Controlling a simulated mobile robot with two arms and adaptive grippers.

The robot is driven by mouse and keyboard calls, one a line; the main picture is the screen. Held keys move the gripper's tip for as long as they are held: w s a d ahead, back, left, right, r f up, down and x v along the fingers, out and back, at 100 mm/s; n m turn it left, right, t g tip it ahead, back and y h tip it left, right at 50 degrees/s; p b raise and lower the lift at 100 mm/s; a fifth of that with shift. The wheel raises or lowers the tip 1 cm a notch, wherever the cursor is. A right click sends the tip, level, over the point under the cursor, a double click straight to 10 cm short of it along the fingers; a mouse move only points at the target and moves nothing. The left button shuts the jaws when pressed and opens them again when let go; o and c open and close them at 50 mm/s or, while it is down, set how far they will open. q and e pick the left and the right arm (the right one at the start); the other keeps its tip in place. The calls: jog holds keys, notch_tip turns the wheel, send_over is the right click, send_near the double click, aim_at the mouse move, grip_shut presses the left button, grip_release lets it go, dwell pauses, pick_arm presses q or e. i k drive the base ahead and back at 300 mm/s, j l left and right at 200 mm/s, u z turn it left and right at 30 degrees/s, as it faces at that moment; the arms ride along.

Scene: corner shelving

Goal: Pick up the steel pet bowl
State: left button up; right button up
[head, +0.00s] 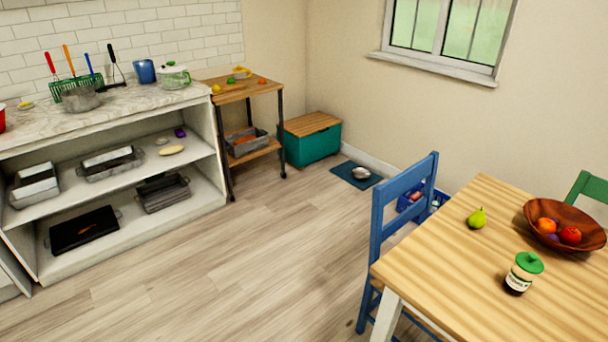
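The steel pet bowl (361,173) is small, round and silvery. It sits on a dark teal mat (345,168) on the floor near the far wall, to the right of a green chest. The bowl is in full view and nothing covers it. Neither of my grippers shows in the head view.
A blue chair (377,228) and a wooden table (455,262) stand at the right. A wooden cart (233,93) and the green chest (313,145) stand at the back, left of the mat. Open shelving (215,186) lines the left. The floor (235,255) between is clear.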

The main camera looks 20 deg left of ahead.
aim_at(362, 175)
jog(key=i+j+u, duration=0.35)
jog(key=u, duration=0.15)
jog(key=i+j+u, duration=0.15)
jog(key=i+u, duration=0.3)
jog(key=i+j+u, duration=0.1)
jog(key=i, duration=0.45)
jog(key=i+j, duration=0.15)
jog(key=i, duration=0.45)
jog(key=i+l+z, duration=0.25)
jog(key=i+z, duration=0.15)
jog(key=i, duration=0.15)
jog(key=i+z, duration=0.4)
jog(key=i, duration=0.15)
jog(key=i+j+z, duration=0.1)
jog(key=i+z, duration=0.25)
jog(key=i, duration=0.2)
jog(key=i+j+z, duration=0.4)
jog(key=i, duration=0.15)
jog(key=i+l, duration=0.05)
jog(key=l, duration=0.05)
